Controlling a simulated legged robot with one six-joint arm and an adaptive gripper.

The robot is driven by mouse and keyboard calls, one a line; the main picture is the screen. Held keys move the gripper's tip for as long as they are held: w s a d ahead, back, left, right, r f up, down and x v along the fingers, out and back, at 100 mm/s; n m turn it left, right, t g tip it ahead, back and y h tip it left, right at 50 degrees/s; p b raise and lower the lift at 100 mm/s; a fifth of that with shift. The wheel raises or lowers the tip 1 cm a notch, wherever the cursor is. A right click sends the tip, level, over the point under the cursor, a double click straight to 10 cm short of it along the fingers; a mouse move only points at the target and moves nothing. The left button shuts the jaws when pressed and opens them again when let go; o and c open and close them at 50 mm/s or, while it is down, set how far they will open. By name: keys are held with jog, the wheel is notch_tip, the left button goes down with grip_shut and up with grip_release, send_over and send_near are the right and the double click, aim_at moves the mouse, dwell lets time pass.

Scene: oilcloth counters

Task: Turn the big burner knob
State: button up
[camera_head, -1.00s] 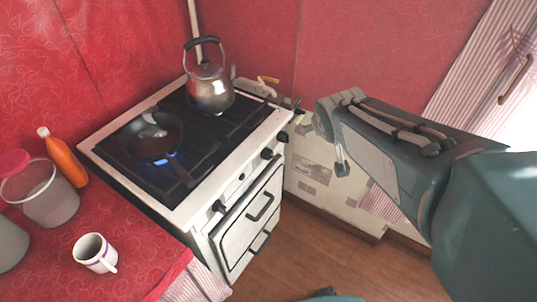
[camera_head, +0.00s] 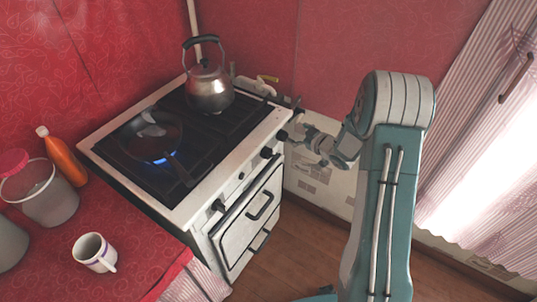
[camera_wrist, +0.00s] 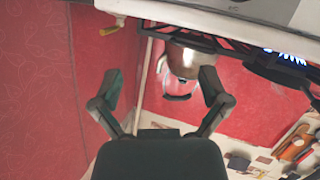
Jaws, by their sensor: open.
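The white stove (camera_head: 192,215) has several black knobs along its front edge. One knob (camera_head: 282,136) is at the far right end, another knob (camera_head: 267,153) is just left of it, and a third knob (camera_head: 218,206) is near the left end. I cannot tell which one is the big burner knob. My gripper (camera_head: 304,138) is just right of the far-right knob, apparently not touching it. In the wrist view my gripper (camera_wrist: 160,76) is open with nothing between its fingers. The stove edge shows upside down at the top there.
A dark pan (camera_head: 152,138) sits over a lit blue flame. A steel kettle (camera_head: 209,90) stands at the back of the hob. A mug (camera_head: 95,252), a jar (camera_head: 47,195) and an orange bottle (camera_head: 64,158) are on the red counter. The floor in front is clear.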

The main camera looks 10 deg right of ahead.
aim_at(269, 154)
jog(key=s+a+f+n+y, duration=0.1)
jog(key=s+f+y, duration=0.2)
jog(key=f, duration=0.2)
jog(key=s+a+f+y, duration=0.1)
jog(key=s+f+y, duration=0.2)
jog(key=f, duration=0.2)
jog(key=x, duration=1.1)
jog(key=shift+d+f, duration=0.1)
jog(key=shift+f, duration=0.15)
jog(key=c, duration=1.2)
